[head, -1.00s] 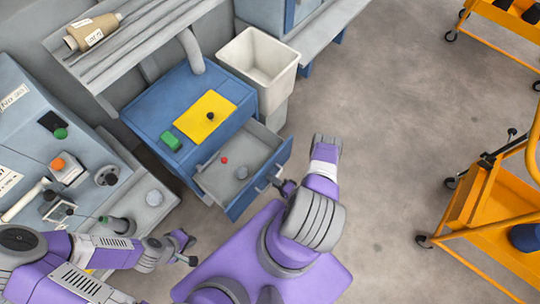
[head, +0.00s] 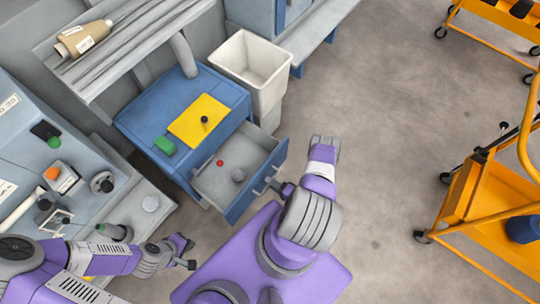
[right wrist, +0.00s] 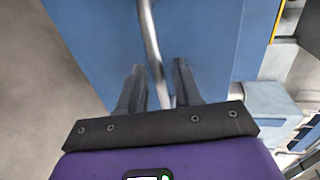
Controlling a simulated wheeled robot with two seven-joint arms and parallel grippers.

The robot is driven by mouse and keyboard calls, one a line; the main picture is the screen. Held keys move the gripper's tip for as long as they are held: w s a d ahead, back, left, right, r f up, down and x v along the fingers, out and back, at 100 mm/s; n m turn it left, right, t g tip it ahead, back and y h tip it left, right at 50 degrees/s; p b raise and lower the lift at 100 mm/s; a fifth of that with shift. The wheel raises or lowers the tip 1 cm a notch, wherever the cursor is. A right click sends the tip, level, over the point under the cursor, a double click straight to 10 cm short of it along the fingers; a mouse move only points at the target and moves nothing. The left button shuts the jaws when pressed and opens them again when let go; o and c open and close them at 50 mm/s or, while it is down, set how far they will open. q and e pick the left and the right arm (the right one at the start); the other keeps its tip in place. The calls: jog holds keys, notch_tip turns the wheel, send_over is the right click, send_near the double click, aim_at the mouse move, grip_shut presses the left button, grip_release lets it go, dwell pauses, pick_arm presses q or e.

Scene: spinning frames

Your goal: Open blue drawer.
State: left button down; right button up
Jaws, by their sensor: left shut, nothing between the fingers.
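The blue drawer (head: 257,188) stands pulled out of the blue cabinet (head: 140,118). A small red ball (head: 220,163) and a grey round piece (head: 238,175) lie inside it. My right gripper (head: 277,186) is at the drawer front, partly hidden by my arm. In the right wrist view its two fingers (right wrist: 158,85) stand apart on either side of the metal bar handle (right wrist: 150,35), with gaps visible beside the bar. My left gripper (head: 190,253) is shut and empty, low at the left, away from the drawer.
A pale bin (head: 262,65) stands behind the cabinet. Grey machines (head: 75,165) fill the left. Orange carts (head: 480,200) stand right; the floor (head: 385,130) between is clear.

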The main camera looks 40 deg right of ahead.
jog(key=p+v, duration=0.1)
jog(key=v, duration=0.5)
jog(key=shift+s, duration=0.2)
